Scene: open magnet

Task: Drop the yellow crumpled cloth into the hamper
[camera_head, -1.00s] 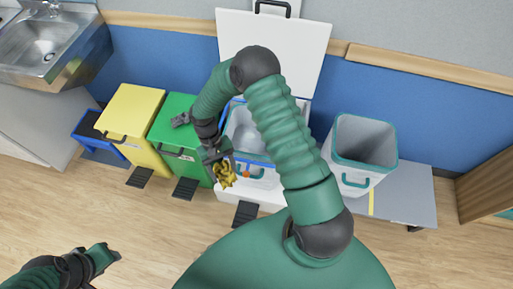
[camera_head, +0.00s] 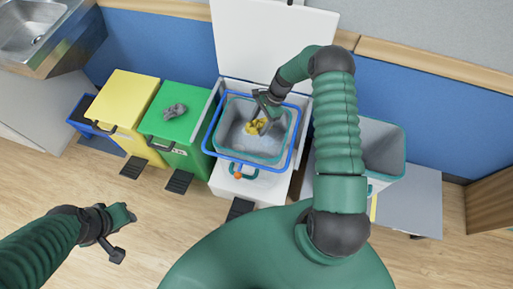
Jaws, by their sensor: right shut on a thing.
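The yellow crumpled cloth (camera_head: 256,127) is in the grip of my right gripper (camera_head: 264,108), which is shut on it. The cloth is over the opening of the white hamper (camera_head: 238,189), whose lid (camera_head: 262,45) stands open at the back. A grey inner bin with a blue rim (camera_head: 236,160) sits in the hamper. I cannot tell how far the cloth is above the bin's floor. My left gripper (camera_head: 121,232) is at the lower left, away from the hamper, with its fingers spread and nothing between them.
A grey crumpled cloth (camera_head: 175,111) lies on the closed green bin (camera_head: 165,127). A closed yellow bin (camera_head: 123,99) stands left of it. A grey open bin (camera_head: 385,148) stands at the right on a grey platform (camera_head: 415,200), partly behind my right arm. A sink (camera_head: 32,25) is at the upper left.

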